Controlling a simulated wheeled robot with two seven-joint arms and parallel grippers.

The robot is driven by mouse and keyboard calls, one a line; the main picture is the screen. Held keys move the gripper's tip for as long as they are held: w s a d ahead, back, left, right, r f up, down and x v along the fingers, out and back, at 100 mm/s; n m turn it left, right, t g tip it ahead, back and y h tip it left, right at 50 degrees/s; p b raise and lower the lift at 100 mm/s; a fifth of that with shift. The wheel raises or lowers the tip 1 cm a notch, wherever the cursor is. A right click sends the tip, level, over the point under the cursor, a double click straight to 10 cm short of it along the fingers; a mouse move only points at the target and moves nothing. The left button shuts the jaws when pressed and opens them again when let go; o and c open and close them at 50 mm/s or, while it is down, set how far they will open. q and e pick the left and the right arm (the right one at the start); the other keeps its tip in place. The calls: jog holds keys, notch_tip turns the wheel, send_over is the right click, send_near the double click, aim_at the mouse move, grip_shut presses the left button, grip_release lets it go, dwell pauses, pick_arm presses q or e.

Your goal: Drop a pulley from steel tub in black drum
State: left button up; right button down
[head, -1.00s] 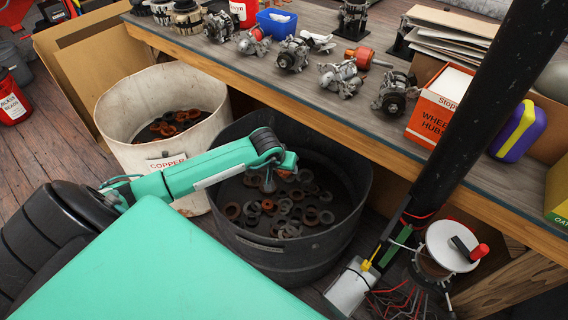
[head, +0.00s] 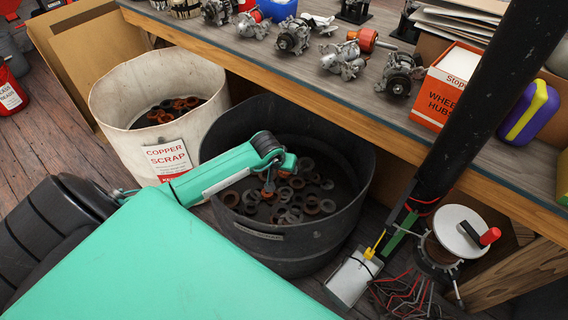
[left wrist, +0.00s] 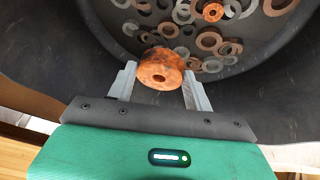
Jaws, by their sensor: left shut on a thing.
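The black drum (head: 290,245) stands on the floor in front of the bench, with several rusty and grey rings in its bottom. My left gripper (left wrist: 160,84) is shut on an orange-brown pulley (left wrist: 160,67), which sits between the two fingers. The left wrist view shows the pulley above the inside of the drum (left wrist: 85,60), with rings lying below. In the head view my left arm reaches over the drum's near left rim, and the gripper is small and partly hidden by the arm. I cannot identify a steel tub. My right gripper is not in view.
A white tub (head: 118,95) labelled copper scrap stands left of the drum. The bench (head: 330,85) runs behind, holding alternators (head: 294,37) and a wheel hubs box (head: 448,90). A black post (head: 470,120) and a hand-crank winder (head: 455,235) stand at the right.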

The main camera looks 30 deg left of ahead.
pick_arm(q)
jog(key=o, duration=1.3)
jog(key=shift+p+v, duration=0.45)
jog(key=shift+v, duration=6.45)
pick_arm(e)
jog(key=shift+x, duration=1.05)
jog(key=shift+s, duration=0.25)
